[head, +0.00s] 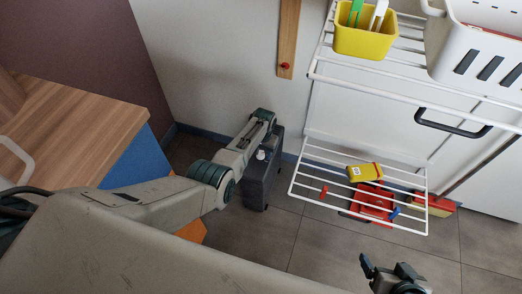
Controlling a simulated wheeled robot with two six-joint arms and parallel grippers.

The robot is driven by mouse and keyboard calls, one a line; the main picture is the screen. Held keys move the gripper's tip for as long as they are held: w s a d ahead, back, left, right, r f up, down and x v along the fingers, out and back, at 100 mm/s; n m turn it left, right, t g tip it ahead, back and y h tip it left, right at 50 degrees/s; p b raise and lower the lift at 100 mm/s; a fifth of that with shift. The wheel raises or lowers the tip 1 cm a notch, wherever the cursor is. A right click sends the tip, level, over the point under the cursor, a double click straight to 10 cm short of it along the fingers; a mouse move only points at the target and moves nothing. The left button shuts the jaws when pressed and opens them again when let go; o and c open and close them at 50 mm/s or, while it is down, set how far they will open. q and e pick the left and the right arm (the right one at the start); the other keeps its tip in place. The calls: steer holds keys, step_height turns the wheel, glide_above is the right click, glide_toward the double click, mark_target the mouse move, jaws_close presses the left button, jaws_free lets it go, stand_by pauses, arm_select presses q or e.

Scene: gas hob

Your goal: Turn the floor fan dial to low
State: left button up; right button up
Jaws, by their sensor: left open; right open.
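A dark grey box-shaped unit (257,185), which looks like the floor fan, stands on the floor by the wall. A small white knob (261,155), apparently its dial, shows on it. My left arm reaches over from the left, and my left gripper (268,126) is at the unit's far upper end, beyond the knob in the picture. Its fingers are small and partly hidden; I cannot tell whether they touch the unit. The knob's setting is too small to read. My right gripper (388,270) is open and empty at the bottom right, away from the unit.
A white wire rack (358,228) stands right of the unit, with a yellow box (364,172) and red items at its lower level. A yellow bin (366,43) and white basket (462,50) are above. A wooden-topped cabinet (90,120) is left. Tiled floor (325,250) is clear in front.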

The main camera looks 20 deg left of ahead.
mark_target(262, 153)
arm_select(q)
step_height(262, 153, up, 11)
steer(key=p, duration=0.4)
steer(key=shift+d, duration=0.3)
arm_select(e)
steer(key=s+d+r+g+h, duration=0.1)
steer(key=r, duration=0.1)
steer(key=s+d+r+g, duration=0.1)
steer(key=s+d+g, duration=0.1)
steer(key=shift+d+r+n+g+h, duration=0.15)
steer(key=shift+r+n+g+h, duration=0.15)
steer(key=shift+r+h, duration=0.1)
arm_select(q)
steer(key=shift+f, duration=0.1)
arm_select(e)
steer(key=shift+f, duration=0.1)
